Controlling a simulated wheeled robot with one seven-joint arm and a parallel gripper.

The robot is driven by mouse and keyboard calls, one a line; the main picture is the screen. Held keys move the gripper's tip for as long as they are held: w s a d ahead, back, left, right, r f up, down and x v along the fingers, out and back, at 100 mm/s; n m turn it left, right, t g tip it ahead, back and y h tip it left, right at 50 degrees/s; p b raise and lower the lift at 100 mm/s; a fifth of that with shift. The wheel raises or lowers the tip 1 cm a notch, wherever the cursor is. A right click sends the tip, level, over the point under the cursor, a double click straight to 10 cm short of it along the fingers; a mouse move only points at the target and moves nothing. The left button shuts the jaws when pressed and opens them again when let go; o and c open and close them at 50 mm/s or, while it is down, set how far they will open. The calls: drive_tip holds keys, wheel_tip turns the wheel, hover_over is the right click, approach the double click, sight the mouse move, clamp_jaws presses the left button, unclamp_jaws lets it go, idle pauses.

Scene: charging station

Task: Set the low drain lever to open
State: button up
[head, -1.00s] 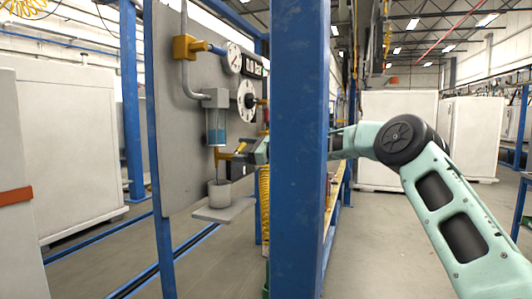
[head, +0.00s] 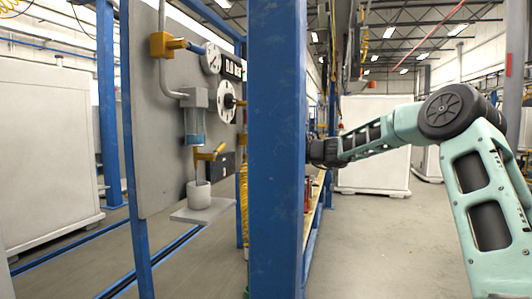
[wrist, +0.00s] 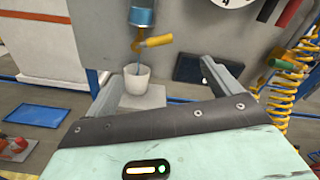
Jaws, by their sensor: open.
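The low drain lever is a yellow handle (head: 218,150) under the clear blue-filled bowl (head: 194,127) on the grey panel. The handle slants up to the right in the head view. In the wrist view the lever (wrist: 156,41) points right and slightly up. A thin bluish line runs from the valve down to the white cup (head: 198,194); I cannot tell if it is liquid or a tube. My gripper (wrist: 158,72) is open and empty, with the lever beyond its fingers and apart from them. In the head view the blue post hides the gripper.
A blue post (head: 276,150) stands between the head camera and my gripper. The cup rests on a grey shelf (head: 205,212). A gauge (head: 211,58) and a white dial (head: 226,102) are above. A yellow coiled hose (wrist: 285,85) hangs at the right.

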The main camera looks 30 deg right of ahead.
sight(220, 149)
drive_tip(key=c, duration=0.7)
drive_tip(key=p, duration=0.2)
drive_tip(key=w+p, duration=0.1)
drive_tip(key=p, duration=0.1)
drive_tip(key=shift+d+f, duration=0.2)
drive_tip(key=shift+d, duration=0.15)
drive_tip(key=c, duration=1)
drive_tip(key=f+p, duration=0.1)
drive_tip(key=p, duration=0.2)
drive_tip(key=w+f+p, duration=0.1)
drive_tip(key=f+p, duration=0.1)
drive_tip(key=p, duration=0.1)
drive_tip(key=w+f+p, duration=0.1)
drive_tip(key=p, duration=0.3)
drive_tip(key=shift+f, duration=0.35)
clamp_jaws()
drive_tip(key=w+a+r+p, duration=0.2)
drive_tip(key=w+a+p, duration=0.2)
drive_tip(key=a, duration=0.5)
drive_tip(key=shift+w+r+y, duration=0.3)
drive_tip(key=shift+w+r, duration=0.05)
drive_tip(key=shift+w, duration=0.85)
